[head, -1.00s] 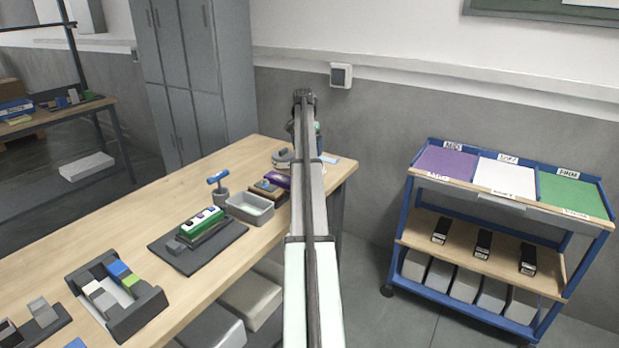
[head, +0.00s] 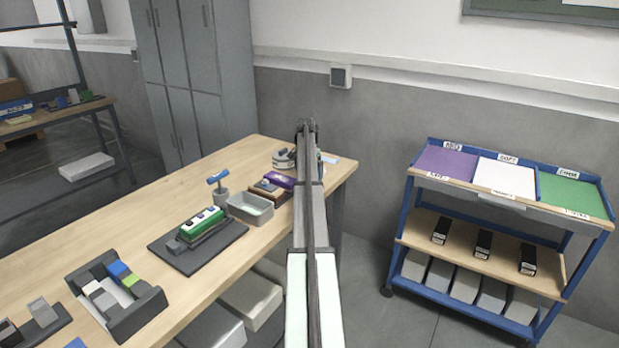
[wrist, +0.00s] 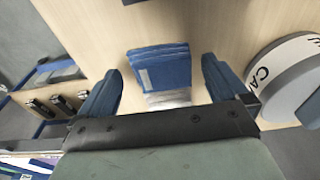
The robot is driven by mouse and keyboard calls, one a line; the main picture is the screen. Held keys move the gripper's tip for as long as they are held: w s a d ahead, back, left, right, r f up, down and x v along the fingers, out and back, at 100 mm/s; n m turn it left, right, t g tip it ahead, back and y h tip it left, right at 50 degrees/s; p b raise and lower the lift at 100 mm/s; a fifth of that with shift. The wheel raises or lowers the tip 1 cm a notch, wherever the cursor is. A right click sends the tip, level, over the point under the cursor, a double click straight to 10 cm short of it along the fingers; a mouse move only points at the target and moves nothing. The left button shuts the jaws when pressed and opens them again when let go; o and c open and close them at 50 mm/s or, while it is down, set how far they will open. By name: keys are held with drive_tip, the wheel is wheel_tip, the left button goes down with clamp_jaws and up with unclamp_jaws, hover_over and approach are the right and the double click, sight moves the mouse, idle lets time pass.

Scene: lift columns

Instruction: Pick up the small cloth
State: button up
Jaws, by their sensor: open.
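A small folded blue cloth (wrist: 162,68) with stacked layers and a paler patch lies on the wooden table in the wrist view. Its near end looks pale grey-white and runs behind my gripper's dark crossbar. My gripper (wrist: 160,65) is open, with one blue finger on each side of the cloth and gaps between. I cannot tell how high the fingertips are above the table. In the head view my arm's end (head: 307,128) is over the far end of the table and hides the cloth or most of it.
A round white lettered container (wrist: 285,75) stands close to the right finger. In the head view a grey bin (head: 250,208) and a purple item (head: 280,180) are left of my arm. A blue cart (head: 515,195) stands at the right.

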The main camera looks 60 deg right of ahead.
drive_tip(key=shift+f, duration=0.35)
drive_tip(key=shift+c, duration=0.3)
drive_tip(key=c, duration=0.9)
drive_tip(key=shift+r, duration=0.1)
wheel_tip(320, 180, up, 10)
drive_tip(key=shift+f, duration=0.1)
